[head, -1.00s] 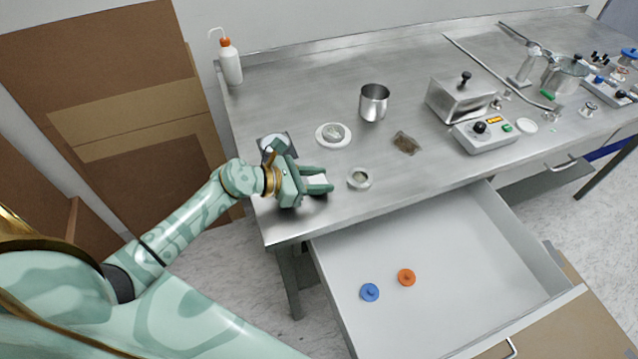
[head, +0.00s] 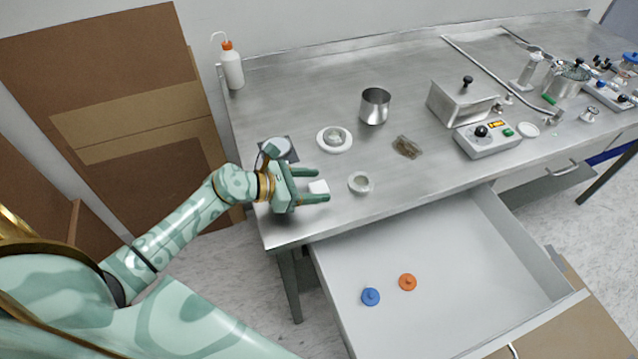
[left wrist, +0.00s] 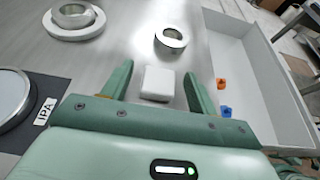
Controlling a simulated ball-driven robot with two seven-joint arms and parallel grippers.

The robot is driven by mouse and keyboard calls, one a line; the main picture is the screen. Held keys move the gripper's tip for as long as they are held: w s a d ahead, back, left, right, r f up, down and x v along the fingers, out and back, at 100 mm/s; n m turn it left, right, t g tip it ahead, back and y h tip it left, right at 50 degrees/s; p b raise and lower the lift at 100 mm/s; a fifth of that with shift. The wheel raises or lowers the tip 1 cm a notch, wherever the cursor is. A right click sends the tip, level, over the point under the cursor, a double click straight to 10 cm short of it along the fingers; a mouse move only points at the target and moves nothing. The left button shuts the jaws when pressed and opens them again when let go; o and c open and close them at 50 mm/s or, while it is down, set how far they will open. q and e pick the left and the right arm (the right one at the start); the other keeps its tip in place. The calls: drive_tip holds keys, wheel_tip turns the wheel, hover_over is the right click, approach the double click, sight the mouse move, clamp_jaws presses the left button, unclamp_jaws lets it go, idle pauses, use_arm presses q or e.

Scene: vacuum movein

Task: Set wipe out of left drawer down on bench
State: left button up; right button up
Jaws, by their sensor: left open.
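The wipe (head: 318,187) is a small white folded block lying on the steel bench (head: 290,80) near its front left corner. In the left wrist view the wipe (left wrist: 158,83) sits between the fingers, with a gap on each side. My left gripper (head: 322,185) is open around it, low over the bench. The left drawer (head: 450,270) is pulled out below the bench front; a blue knobbed part (head: 370,296) and an orange one (head: 407,282) lie in it. My right gripper is not in view.
A small metal ring (head: 360,184) stands just right of the wipe. A white dish with a metal ring (head: 334,139), a steel cup (head: 375,105) and a brown piece (head: 407,147) are farther back.

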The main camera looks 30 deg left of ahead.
use_arm(q)
drive_tip(key=v, duration=1)
drive_tip(key=shift+s+r, duration=0.15)
drive_tip(key=shift+r, duration=0.05)
